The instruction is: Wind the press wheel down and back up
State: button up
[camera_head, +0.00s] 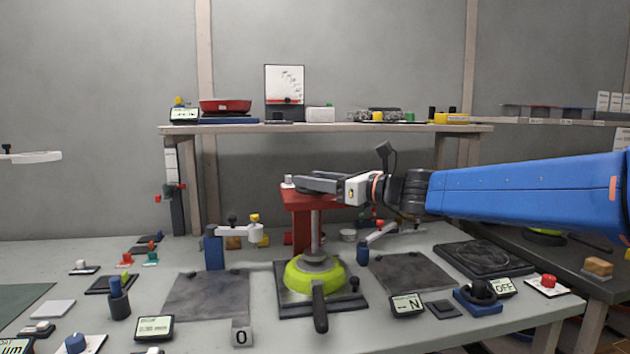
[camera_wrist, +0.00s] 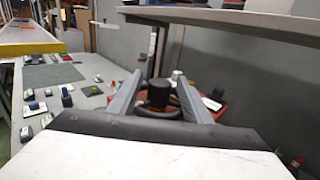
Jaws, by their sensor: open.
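The press stands mid-table with a red head (camera_head: 297,200) and a grey ram above its dark base plate (camera_head: 290,310). The press wheel (camera_wrist: 150,108) is a dark ring with a black hub (camera_wrist: 160,92), seen in the wrist view between my fingers. My gripper (camera_head: 304,184) is open and level above the red head in the head view, its fingers pointing left. In the wrist view my gripper (camera_wrist: 160,80) has a finger on either side of the hub; contact cannot be told. In the head view my gripper and arm hide most of the wheel.
A yellow-green pan (camera_head: 301,276) with a black handle sits under the ram. A wooden shelf (camera_head: 330,128) crosses behind, above my gripper. Small white-armed fixtures (camera_head: 238,231) flank the press. Dark mats (camera_head: 207,295) lie beside it. A display reading N (camera_head: 407,304) stands front right.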

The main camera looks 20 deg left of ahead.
jog(key=c, duration=1.1)
jog(key=shift+o, duration=0.2)
jog(key=shift+n+g, duration=0.3)
jog(key=shift+g, duration=0.1)
jog(key=n+g, duration=0.1)
jog(key=g, duration=0.1)
jog(key=n+g, duration=0.1)
jog(key=g, duration=0.1)
jog(key=shift+w+n+y, duration=0.15)
jog(key=shift+n+y, duration=0.15)
jog(key=n+g, duration=0.1)
jog(key=g, duration=0.1)
jog(key=n+g+h, duration=0.1)
jog(key=n+g, duration=0.1)
jog(key=g, duration=0.1)
jog(key=shift+n+g, duration=0.3)
jog(key=n+g+h, duration=0.1)
jog(key=g, duration=0.1)
jog(key=n+g+h, duration=0.1)
jog(key=n+g, duration=0.1)
jog(key=g, duration=0.1)
jog(key=shift+n+h, duration=0.3)
jog(key=shift+n+g+h, duration=1.6)
jog(key=shift+g+h, duration=0.2)
